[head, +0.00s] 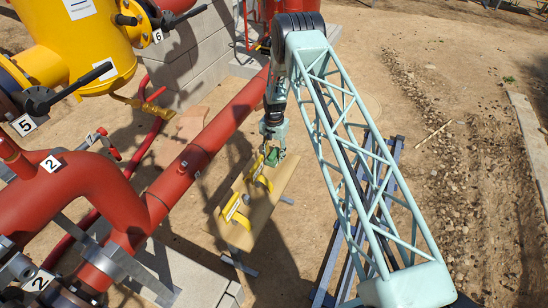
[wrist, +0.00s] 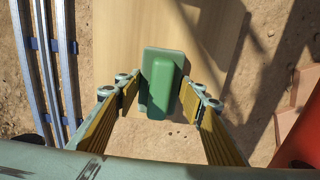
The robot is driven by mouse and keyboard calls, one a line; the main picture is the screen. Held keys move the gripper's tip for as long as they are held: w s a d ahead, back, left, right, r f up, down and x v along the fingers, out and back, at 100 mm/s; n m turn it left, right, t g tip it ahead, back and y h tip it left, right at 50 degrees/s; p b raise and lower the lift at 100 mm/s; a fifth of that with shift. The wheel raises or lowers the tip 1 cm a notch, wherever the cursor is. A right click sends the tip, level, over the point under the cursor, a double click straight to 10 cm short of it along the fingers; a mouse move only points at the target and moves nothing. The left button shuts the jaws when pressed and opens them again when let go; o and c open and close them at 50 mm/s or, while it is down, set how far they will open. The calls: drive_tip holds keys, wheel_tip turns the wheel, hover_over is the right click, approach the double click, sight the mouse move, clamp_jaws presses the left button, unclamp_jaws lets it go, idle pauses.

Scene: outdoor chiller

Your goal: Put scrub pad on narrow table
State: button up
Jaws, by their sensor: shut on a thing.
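The green scrub pad (wrist: 162,85) is between the two fingers of my gripper (wrist: 160,97) in the wrist view, with the fingers closed on its sides. In the head view the pad (head: 273,156) shows as a small green piece under my gripper (head: 270,146), by the far end of the narrow table. The narrow table (head: 262,208) has a plain wooden top, also seen behind the pad in the wrist view (wrist: 115,40). The pad overlaps the table's end edge in that view. I cannot tell whether it touches the top.
Two yellow handled objects (head: 236,211) (head: 258,172) lie on the tabletop in the head view. A red pipe (head: 195,160) runs along the left. Blue rails (head: 375,200) lie right of the table. Bare dirt (head: 440,100) is open farther right.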

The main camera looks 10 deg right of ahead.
sight(274, 152)
drive_tip(key=shift+f, duration=0.3)
drive_tip(key=o, duration=0.8)
drive_tip(key=shift+r, duration=0.1)
drive_tip(key=shift+r+p, duration=1)
drive_tip(key=shift+r, duration=5.05)
